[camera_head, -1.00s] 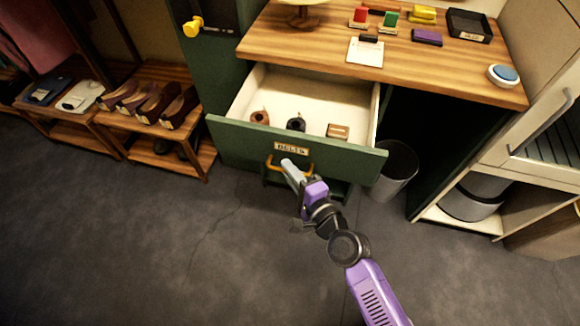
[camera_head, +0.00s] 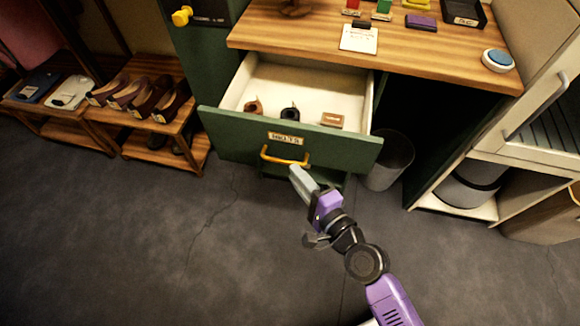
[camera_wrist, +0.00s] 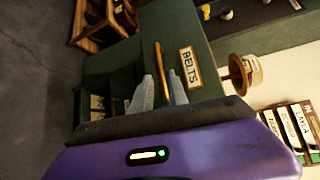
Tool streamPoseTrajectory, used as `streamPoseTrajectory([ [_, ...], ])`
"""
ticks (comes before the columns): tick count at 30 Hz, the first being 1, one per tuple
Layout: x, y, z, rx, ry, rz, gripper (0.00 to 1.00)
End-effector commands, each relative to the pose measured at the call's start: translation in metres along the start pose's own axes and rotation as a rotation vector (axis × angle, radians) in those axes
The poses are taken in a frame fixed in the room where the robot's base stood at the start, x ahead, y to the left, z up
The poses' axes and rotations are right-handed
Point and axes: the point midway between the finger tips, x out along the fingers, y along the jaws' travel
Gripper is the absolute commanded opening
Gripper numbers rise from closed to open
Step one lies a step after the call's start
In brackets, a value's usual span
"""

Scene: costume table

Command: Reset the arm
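My gripper (camera_head: 300,177) is in front of the pulled-out green drawer (camera_head: 232,139), just below its yellow handle (camera_head: 286,160). The drawer front carries a label reading BELTS (camera_wrist: 189,66). In the wrist view, the two grey fingertips (camera_wrist: 162,90) stand apart with nothing held between them. The yellow handle (camera_wrist: 163,68) shows beyond and between the fingers. A small gap shows between gripper and handle in the head view. The drawer holds a brown roll (camera_head: 253,107), a black roll (camera_head: 290,113) and a small tan box (camera_head: 332,120).
A wooden tabletop (camera_head: 420,72) with several small items is above the drawer. A grey bin (camera_head: 391,160) stands to the right. Low wooden racks with shoes (camera_head: 150,98) and folded clothes (camera_head: 69,92) are at left. The floor (camera_head: 130,240) in front is clear.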

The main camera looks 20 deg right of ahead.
Motion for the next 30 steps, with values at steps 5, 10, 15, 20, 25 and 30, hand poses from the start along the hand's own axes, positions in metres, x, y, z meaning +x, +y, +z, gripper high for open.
streamPoseTrajectory([
  [5,-0.013,0.001,0.000,-0.001,-0.001,0.001,0.20],
  [10,-0.015,-0.001,0.000,-0.001,-0.001,0.000,0.20],
  [15,-0.015,0.000,0.000,-0.001,-0.001,0.000,0.20],
  [20,-0.015,0.000,0.000,-0.001,-0.001,0.000,0.20],
  [25,-0.015,-0.001,0.000,-0.021,0.002,-0.002,0.20],
  [30,-0.017,-0.022,-0.009,-0.243,0.052,-0.044,0.20],
])
